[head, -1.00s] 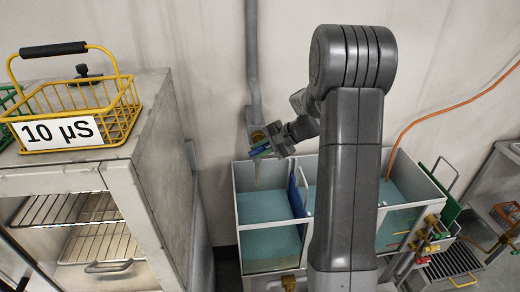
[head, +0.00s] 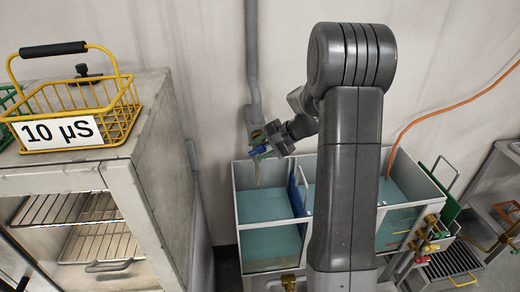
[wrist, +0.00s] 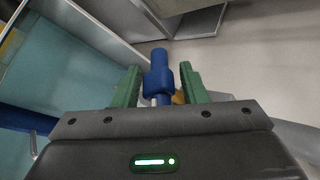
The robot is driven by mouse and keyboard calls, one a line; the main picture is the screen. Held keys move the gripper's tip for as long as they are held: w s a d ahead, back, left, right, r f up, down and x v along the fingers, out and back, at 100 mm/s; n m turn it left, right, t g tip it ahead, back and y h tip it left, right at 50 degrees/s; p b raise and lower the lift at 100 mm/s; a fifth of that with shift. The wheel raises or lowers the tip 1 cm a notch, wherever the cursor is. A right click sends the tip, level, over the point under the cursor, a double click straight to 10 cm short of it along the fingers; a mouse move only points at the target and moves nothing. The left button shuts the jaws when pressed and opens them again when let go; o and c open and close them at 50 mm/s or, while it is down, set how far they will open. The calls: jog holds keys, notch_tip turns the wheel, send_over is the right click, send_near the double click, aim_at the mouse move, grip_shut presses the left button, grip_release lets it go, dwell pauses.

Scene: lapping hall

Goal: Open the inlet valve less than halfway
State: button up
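The inlet valve (head: 257,136) has a brass body on the grey wall pipe, above the left tank. Its blue handle (wrist: 157,78) lies between the green fingers of my gripper (wrist: 159,86) in the wrist view. My gripper is also at the valve in the head view (head: 262,150), partly covered by my wrist. The exact angle of the handle is hard to tell. A pale narrow streak hangs below the valve into the tank (head: 236,212); I cannot tell whether it is spout or water.
A grey cabinet (head: 160,160) with a yellow basket (head: 85,110) labelled "10 µS" stands at left. Another teal-filled tank (head: 412,195) stands to the right behind my arm, with brass valves (head: 432,226) on its side. An orange hose (head: 440,112) runs along the wall.

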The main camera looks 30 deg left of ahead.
jog(key=b+v, duration=0.2)
jog(key=v, duration=1.1)
jog(key=shift+d+r, duration=0.25)
jog(key=shift+d, duration=0.05)
jog(key=shift+f, duration=0.1)
jog(key=p+x, duration=0.2)
jog(key=x, duration=1.1)
jog(key=shift+a+f, duration=0.15)
jog(key=shift+a, duration=0.2)
